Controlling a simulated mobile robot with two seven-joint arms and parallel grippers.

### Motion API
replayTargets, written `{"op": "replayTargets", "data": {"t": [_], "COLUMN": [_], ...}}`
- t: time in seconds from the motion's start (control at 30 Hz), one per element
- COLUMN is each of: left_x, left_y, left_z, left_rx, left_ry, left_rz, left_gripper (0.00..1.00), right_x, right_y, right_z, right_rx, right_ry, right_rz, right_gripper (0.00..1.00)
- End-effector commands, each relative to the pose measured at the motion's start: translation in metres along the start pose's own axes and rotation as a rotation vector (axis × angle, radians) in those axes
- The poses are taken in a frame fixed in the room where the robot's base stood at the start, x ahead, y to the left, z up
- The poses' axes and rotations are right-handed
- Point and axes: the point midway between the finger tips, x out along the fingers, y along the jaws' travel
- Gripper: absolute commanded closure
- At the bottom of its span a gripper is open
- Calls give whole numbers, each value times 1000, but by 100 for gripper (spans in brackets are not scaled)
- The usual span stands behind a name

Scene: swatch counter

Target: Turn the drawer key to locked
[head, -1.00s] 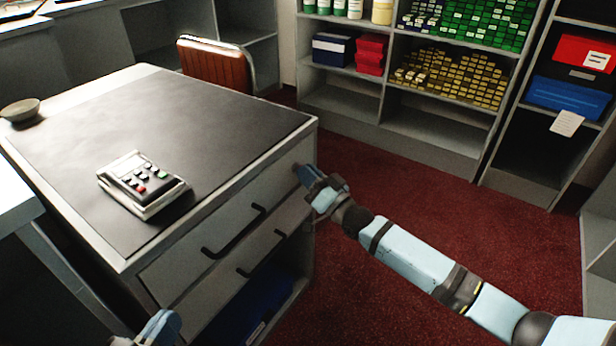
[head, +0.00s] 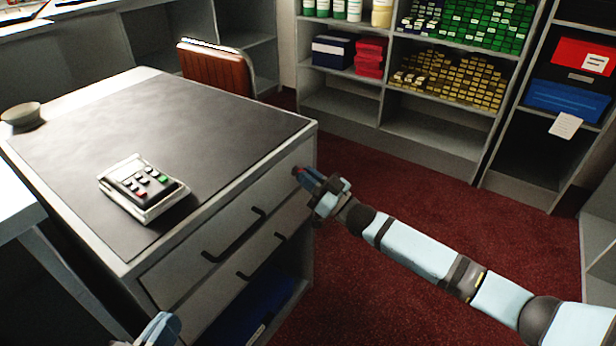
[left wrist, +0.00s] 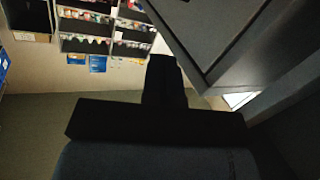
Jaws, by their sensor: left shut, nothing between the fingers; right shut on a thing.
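The drawer unit (head: 225,225) has two drawers with dark bar handles. My right gripper (head: 304,176) is at the right end of the top drawer's front, its fingers pointing at the face. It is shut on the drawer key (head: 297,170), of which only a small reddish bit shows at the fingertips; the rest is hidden. The key's angle cannot be read. My left gripper (head: 160,330) is at the bottom edge of the head view, shut and empty, in front of the unit's left side. In the left wrist view its shut fingers (left wrist: 165,75) are a dark silhouette.
A card terminal (head: 143,188) and a bowl (head: 21,116) stand on the counter top. A brown chair (head: 217,72) is behind it. A blue bin (head: 250,305) sits below the drawers. Red carpet (head: 400,180) is open to the right, before the shelves.

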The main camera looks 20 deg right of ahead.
Motion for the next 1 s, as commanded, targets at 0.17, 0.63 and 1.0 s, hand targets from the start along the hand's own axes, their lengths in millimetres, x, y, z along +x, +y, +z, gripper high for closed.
{"op": "replayTargets", "data": {"t": [0.17, 0.63, 1.0], "left_x": [0, 1, -4], "left_y": [0, 0, 5], "left_z": [0, -4, -36], "left_rx": [-2, 1, 2], "left_ry": [1, 5, 109], "left_rz": [0, 0, -12], "left_gripper": [100, 100, 100], "right_x": [0, -5, -78], "right_y": [0, 0, 0], "right_z": [0, 0, -2], "right_rx": [0, 1, 1], "right_ry": [1, -1, -5], "right_rz": [0, 0, 1], "right_gripper": [100, 64, 64]}}
